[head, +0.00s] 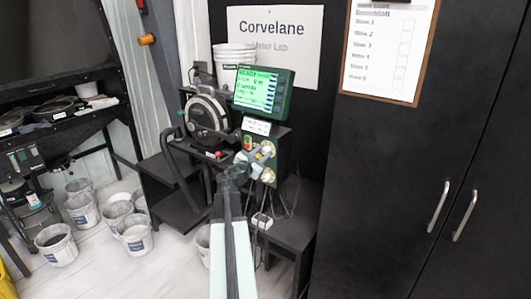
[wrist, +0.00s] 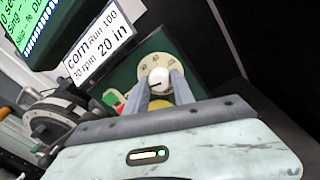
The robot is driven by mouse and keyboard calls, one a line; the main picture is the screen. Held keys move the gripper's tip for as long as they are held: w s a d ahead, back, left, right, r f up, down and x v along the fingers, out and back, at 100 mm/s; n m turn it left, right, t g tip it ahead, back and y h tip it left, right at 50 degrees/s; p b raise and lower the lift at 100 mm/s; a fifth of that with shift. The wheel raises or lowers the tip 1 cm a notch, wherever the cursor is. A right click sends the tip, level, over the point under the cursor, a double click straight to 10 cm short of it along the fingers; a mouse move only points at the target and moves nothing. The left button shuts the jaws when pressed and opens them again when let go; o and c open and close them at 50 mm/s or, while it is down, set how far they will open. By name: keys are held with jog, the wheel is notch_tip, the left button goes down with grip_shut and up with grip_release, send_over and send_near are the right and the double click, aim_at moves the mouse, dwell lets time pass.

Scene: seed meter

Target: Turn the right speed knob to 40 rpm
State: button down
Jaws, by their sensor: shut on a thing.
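A white round knob (wrist: 158,76) with a dark pointer line sits on a pale dial plate (wrist: 152,61) in the wrist view. The plate's scale marks are too small to read surely. My gripper (wrist: 161,88) has one grey finger on each side of the knob and is shut on it. The pointer lies nearly level in the picture, toward the left. In the head view my gripper (head: 253,158) reaches the right side of the dark control box (head: 283,143), at the upper of two pale dials. The lower dial (head: 269,175) is clear of the fingers.
A green-lit screen (head: 258,90) stands above the box. A white card (wrist: 98,42) reads corn, Run 100, an rpm value and 20 in. Green and red buttons (wrist: 113,99) lie left of the knob. A round dark meter (head: 207,115) stands left. A black cabinet (head: 400,190) stands right.

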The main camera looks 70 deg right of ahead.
jog(key=shift+s+a+f+m, duration=0.1)
jog(key=shift+s+m, duration=0.2)
jog(key=shift+m, duration=0.1)
jog(key=m+b, duration=0.1)
jog(key=m, duration=0.3)
jog(key=shift+g, duration=0.4)
jog(key=m+b, duration=0.1)
jog(key=m, duration=0.4)
jog(key=shift+m+h, duration=0.3)
jog(key=shift+m, duration=0.1)
jog(key=m+g, duration=0.1)
jog(key=m, duration=0.4)
jog(key=shift+m, duration=0.4)
jog(key=shift+w+m+g, duration=0.15)
jog(key=shift+m+g, duration=0.15)
jog(key=shift+m, duration=2.1)
jog(key=c, duration=1.1)
grip_release()
